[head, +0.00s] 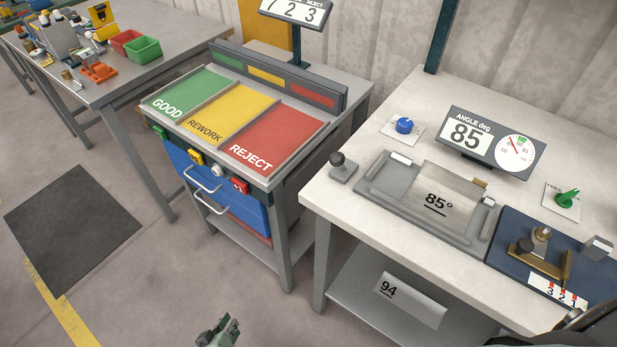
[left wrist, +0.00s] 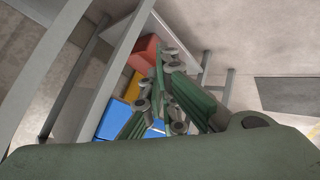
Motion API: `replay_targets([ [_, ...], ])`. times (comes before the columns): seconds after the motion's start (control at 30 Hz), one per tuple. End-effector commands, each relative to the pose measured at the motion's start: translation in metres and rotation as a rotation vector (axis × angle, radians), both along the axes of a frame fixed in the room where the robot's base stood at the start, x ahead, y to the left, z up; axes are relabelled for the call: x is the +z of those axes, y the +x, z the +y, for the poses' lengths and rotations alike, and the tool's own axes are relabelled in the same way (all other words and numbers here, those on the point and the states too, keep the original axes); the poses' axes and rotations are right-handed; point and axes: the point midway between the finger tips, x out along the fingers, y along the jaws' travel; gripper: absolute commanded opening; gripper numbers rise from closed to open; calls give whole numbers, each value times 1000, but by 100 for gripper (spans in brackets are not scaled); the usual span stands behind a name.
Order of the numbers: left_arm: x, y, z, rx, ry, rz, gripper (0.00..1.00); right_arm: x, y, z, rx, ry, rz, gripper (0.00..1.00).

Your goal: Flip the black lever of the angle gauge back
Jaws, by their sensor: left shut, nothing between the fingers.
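The angle gauge shows as a grey fixture (head: 384,201) on the white bench, with a metal plate marked 85° (head: 446,190) in it. Its display (head: 491,143) reads 85. A short black-knobbed lever (head: 340,163) stands on a grey base at the fixture's left end. Another dark knob (head: 525,244) sits on a brass clamp at the right; I cannot tell for certain which belongs to the gauge. My left gripper (head: 222,331) is low at the bottom edge of the head view, shut and empty, well away from the bench. Its green fingers (left wrist: 168,97) fill the middle of the left wrist view.
A sorting table with green GOOD (head: 185,98), yellow REWORK (head: 228,115) and red REJECT (head: 276,137) areas stands left of the bench. A plate marked 94 (head: 410,300) lies on the bench's lower shelf. A blue knob (head: 404,125) and green knob (head: 567,198) flank the display. Open floor lies at left.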

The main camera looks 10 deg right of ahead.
Motion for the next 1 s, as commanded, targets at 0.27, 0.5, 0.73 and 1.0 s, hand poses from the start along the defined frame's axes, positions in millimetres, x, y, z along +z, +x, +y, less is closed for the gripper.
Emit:
replay_targets([
  [0.27, 178, 96, -96, 95, -601, -295, 0, -42, 0, 0, 0, 0, 0, 0],
  [0.5, 327, 88, -146, 61, -1112, -357, 0, -65, 0, 0, 0, 0, 0, 0],
  [0.73, 396, 68, -158, 23, -1355, -338, 0, -73, 0, 0, 0, 0, 0, 0],
  [1.0, 405, 65, -159, 18, -1382, -334, 0, -73, 0, 0, 0, 0, 0, 0],
])
